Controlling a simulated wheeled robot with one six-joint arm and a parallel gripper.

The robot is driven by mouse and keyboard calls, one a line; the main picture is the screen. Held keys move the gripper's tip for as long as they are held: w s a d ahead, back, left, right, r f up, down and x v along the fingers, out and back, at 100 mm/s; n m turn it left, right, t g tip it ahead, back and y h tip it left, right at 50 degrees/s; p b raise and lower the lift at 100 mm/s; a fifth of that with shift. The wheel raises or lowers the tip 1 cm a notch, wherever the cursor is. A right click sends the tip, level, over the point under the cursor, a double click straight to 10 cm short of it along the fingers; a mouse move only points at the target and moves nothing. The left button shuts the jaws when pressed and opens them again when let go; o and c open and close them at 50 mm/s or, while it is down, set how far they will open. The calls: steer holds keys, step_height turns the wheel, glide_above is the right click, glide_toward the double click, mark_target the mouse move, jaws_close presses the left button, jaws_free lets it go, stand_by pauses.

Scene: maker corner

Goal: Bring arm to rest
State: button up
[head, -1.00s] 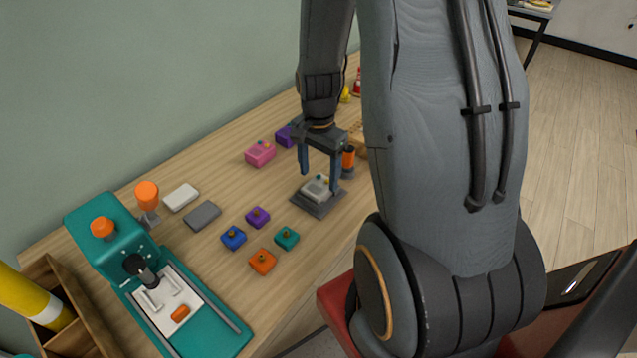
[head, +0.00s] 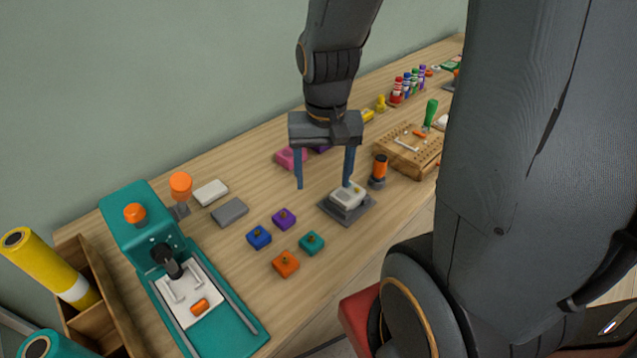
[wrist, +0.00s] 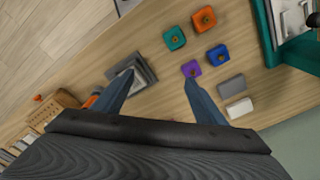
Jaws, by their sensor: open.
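My gripper (head: 325,184) is open and empty above the wooden table (head: 240,271), its two blue fingers pointing down. In the head view its right finger overlaps the pale grey block (head: 347,197) that sits on a dark square base (head: 341,215). In the wrist view the fingers (wrist: 155,92) spread apart with bare table between them. The left finger there covers part of the dark base (wrist: 140,72), and the right finger's tip is close to the purple block (wrist: 191,69) in the picture. I cannot tell the exact height of the fingertips.
Blue (head: 259,237), orange (head: 285,263) and teal (head: 312,243) blocks lie in front. A teal press (head: 130,216) stands at left. A pegboard (head: 408,152) and an orange-topped cylinder (head: 379,168) stand right of my gripper. A pink block (head: 290,158) lies behind.

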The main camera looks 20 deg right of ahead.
steer(key=s+a+n, duration=0.1)
steer(key=n, duration=0.1)
steer(key=s+a+n, duration=0.1)
steer(key=a+n, duration=0.1)
steer(key=shift+s+a+r, duration=0.15)
steer(key=shift+s+r, duration=0.05)
steer(key=shift+s, duration=0.2)
